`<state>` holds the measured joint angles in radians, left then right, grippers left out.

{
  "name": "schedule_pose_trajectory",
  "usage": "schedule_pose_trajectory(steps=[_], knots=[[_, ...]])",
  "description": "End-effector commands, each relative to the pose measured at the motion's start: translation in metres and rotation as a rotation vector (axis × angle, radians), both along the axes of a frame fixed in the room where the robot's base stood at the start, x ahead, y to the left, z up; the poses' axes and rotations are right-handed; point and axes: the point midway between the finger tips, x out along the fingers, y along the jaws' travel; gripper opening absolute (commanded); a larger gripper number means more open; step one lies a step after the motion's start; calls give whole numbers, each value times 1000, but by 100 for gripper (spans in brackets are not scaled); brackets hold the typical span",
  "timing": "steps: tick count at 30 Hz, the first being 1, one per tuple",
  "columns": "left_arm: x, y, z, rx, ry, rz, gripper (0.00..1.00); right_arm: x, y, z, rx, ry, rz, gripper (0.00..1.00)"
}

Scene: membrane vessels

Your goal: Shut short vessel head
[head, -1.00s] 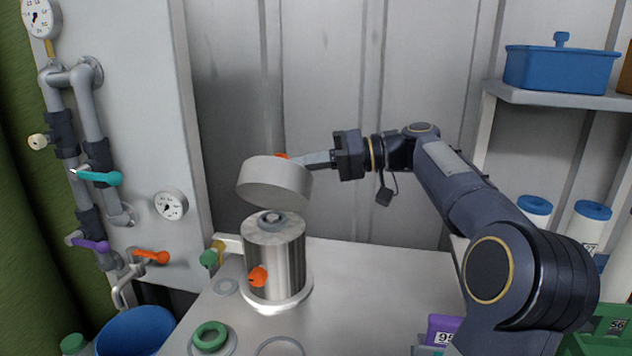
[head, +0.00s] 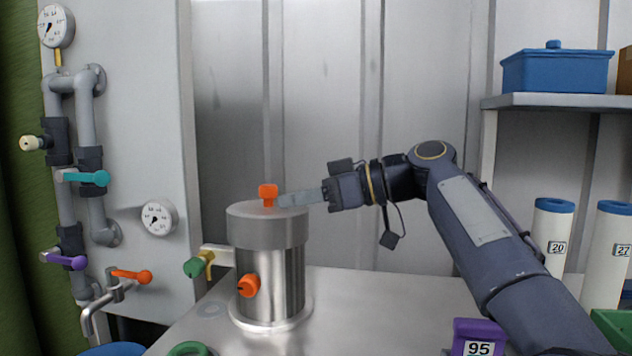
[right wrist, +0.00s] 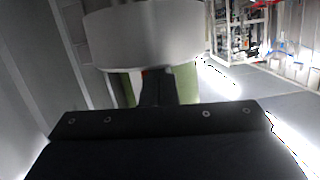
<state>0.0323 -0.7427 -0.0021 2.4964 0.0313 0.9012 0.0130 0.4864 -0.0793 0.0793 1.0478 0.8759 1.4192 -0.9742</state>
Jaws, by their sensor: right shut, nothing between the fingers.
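The short vessel (head: 271,285) is a steel cylinder standing upright on the bench, with an orange knob (head: 249,286) on its side. Its grey head (head: 268,228) sits level on top of the body, with no gap that I can see. An orange knob (head: 268,194) stands on top of the head. My right gripper (head: 281,201) is shut and empty, its fingertips at the top of the head beside that knob. In the right wrist view the pale head (right wrist: 145,35) fills the top, beyond the fingers. My left gripper is not in view.
A side pipe with a green handle (head: 199,267) is left of the vessel. A panel with pipes, gauges and coloured valve handles stands at the left. A purple box (head: 478,337) labelled 95 is at the front right. White cylinders (head: 551,238) stand at the right. Bench between is clear.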

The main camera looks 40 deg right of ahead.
Motion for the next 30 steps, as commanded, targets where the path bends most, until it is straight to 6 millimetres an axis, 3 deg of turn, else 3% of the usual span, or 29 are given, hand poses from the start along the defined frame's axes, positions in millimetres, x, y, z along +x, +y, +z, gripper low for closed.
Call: schedule_pose_trajectory(steps=[22,26,30], knots=[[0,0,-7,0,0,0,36,-1,2,-3,2,2,0,0],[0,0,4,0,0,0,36,0,6,9,3,1,1,0],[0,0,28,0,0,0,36,4,15,37,3,0,4,0]])
